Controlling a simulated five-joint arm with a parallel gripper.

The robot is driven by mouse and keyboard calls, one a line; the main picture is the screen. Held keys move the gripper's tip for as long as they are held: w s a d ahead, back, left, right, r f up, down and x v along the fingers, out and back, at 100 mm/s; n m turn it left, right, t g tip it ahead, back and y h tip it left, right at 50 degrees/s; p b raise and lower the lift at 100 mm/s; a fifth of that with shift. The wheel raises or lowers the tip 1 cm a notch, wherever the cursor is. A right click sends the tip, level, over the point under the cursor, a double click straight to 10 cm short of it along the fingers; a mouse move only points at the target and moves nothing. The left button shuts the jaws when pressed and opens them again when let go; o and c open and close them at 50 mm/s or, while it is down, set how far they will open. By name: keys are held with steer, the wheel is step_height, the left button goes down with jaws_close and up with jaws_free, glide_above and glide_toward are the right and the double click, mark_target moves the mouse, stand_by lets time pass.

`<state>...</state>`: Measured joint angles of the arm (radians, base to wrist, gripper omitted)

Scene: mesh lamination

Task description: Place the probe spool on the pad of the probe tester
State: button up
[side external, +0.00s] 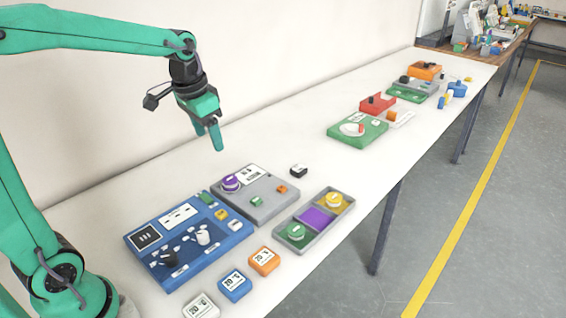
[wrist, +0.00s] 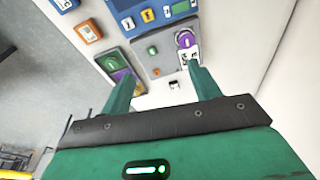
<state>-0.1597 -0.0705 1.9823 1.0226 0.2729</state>
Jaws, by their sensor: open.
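A purple spool with a white top label (side external: 230,184) stands upright at the back left corner of the grey tester box (side external: 262,206). It also shows in the wrist view (wrist: 185,40), near the right fingertip. Whether a pad lies under it I cannot tell. A grey three-part tray (side external: 348,207) in front of the box holds a green spool (side external: 296,231) and a yellow spool (side external: 333,201); its purple middle compartment is empty. My gripper (side external: 208,141) is open and empty, pointing down above the table behind the grey box, apart from every spool. It also shows in the wrist view (wrist: 160,79).
A blue panel box (side external: 188,238) with knobs adjoins the grey box. White (side external: 201,306), blue (side external: 235,286) and orange (side external: 264,261) blocks lie in front. A small black item (side external: 298,170) lies beyond. Red and green units (side external: 358,131) stand farther along; bare table lies between.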

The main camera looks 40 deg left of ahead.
steer(key=s+d+n+t, duration=0.1)
steer(key=s+d+t, duration=0.2)
steer(key=s, duration=1.1)
steer(key=d, duration=0.3)
steer(key=shift+s, duration=0.4)
